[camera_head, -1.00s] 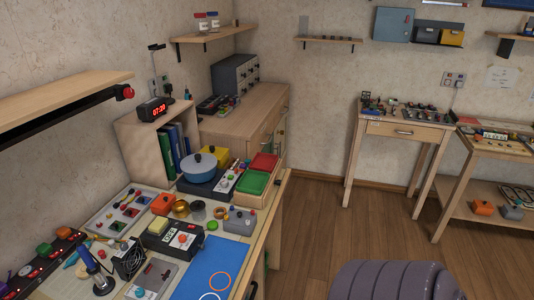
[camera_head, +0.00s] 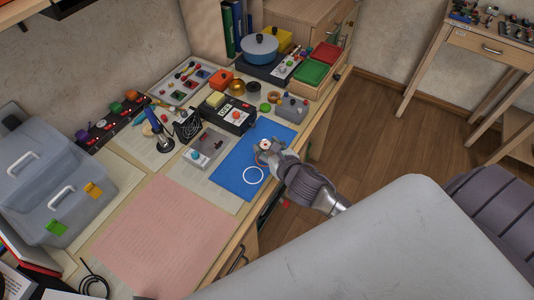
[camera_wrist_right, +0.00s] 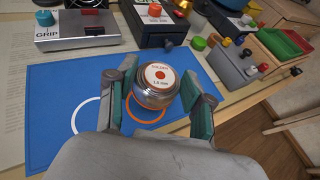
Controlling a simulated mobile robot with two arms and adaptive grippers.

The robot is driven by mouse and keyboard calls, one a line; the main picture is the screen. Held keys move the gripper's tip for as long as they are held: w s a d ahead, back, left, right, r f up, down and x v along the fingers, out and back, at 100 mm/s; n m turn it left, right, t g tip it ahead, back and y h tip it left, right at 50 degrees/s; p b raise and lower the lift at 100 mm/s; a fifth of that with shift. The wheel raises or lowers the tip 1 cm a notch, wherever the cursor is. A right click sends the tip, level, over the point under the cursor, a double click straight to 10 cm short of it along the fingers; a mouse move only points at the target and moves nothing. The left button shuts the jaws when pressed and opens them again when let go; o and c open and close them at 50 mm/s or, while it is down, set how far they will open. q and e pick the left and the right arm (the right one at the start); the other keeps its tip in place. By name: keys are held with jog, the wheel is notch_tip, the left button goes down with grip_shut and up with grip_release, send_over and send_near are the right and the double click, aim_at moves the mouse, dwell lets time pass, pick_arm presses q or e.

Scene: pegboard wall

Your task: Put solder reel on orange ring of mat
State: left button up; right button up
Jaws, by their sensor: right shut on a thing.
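The solder reel (camera_wrist_right: 160,76), silver with a white and red label, sits between the two fingers of my right gripper (camera_wrist_right: 158,92) in the right wrist view. That gripper (camera_head: 268,150) is shut on the reel (camera_head: 264,144) above the blue mat (camera_head: 233,178) in the head view. The orange ring (camera_wrist_right: 151,119) shows partly below the reel in the wrist view; the reel hides its far part. A white ring (camera_head: 253,175) is beside it on the mat. I cannot tell whether the reel touches the mat. My left gripper is not in view.
A grey box with knobs (camera_wrist_right: 240,66) stands close to the right of the gripper in the wrist view. A grey device (camera_head: 209,149) and a black box (camera_head: 229,115) stand behind the mat. A pink sheet (camera_head: 165,235) lies clear at the front left.

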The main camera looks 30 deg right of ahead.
jog(key=shift+w+a+f, duration=0.1)
jog(key=shift+f, duration=0.95)
jog(key=shift+w+f, duration=0.1)
jog(key=shift+f, duration=0.95)
jog(key=o, duration=1.4)
jog(key=shift+f, duration=0.1)
jog(key=shift+c, duration=0.2)
jog(key=shift+s+r, duration=0.2)
jog(key=shift+s, duration=0.2)
jog(key=v, duration=1.1)
jog(key=shift+s+b, duration=0.2)
jog(key=shift+b, duration=0.25)
